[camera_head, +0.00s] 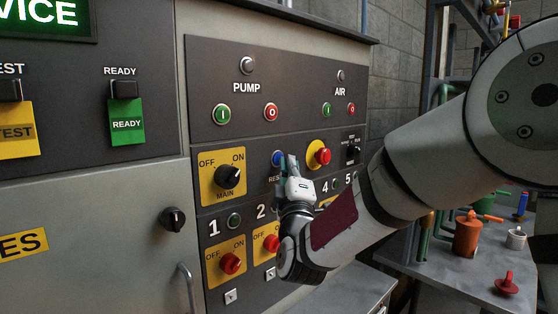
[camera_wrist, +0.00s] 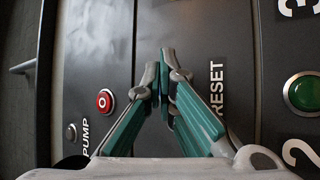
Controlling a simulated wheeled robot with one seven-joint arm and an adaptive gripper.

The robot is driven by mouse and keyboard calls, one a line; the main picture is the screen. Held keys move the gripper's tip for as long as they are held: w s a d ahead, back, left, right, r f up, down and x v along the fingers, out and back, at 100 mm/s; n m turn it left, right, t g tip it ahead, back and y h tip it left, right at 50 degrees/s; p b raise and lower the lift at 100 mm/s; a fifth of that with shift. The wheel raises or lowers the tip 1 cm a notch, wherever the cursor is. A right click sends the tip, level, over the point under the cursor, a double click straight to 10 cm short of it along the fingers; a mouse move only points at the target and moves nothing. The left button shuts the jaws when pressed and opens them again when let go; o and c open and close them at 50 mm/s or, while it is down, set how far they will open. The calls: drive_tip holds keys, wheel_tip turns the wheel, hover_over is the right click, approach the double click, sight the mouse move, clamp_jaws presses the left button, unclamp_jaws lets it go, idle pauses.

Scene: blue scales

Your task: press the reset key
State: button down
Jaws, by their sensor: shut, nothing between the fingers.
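The reset key is a round blue button (camera_head: 278,158) on the dark control panel, right of the black main knob. Its label is partly hidden by my gripper in the head view. My gripper (camera_head: 290,163) is shut and empty, with its fingertips at the panel just beside the blue button. In the wrist view the closed fingertips (camera_wrist: 165,76) lie next to the white RESET lettering (camera_wrist: 217,88), and the button itself is hidden behind them. I cannot tell whether the fingertips touch it.
A red button on a yellow plate (camera_head: 318,155) sits close right of my gripper. The main knob (camera_head: 228,177) is to the left, and red switches (camera_head: 231,263) are below. Green and red pump buttons (camera_head: 271,111) are above. A bench with an orange can (camera_head: 467,236) stands at right.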

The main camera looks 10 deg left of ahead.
drive_tip(key=shift+s+d, duration=0.3)
drive_tip(key=shift+d, duration=0.1)
drive_tip(key=s+d, duration=0.1)
drive_tip(key=d, duration=0.1)
drive_tip(key=s+d, duration=0.2)
idle(0.5)
idle(0.5)
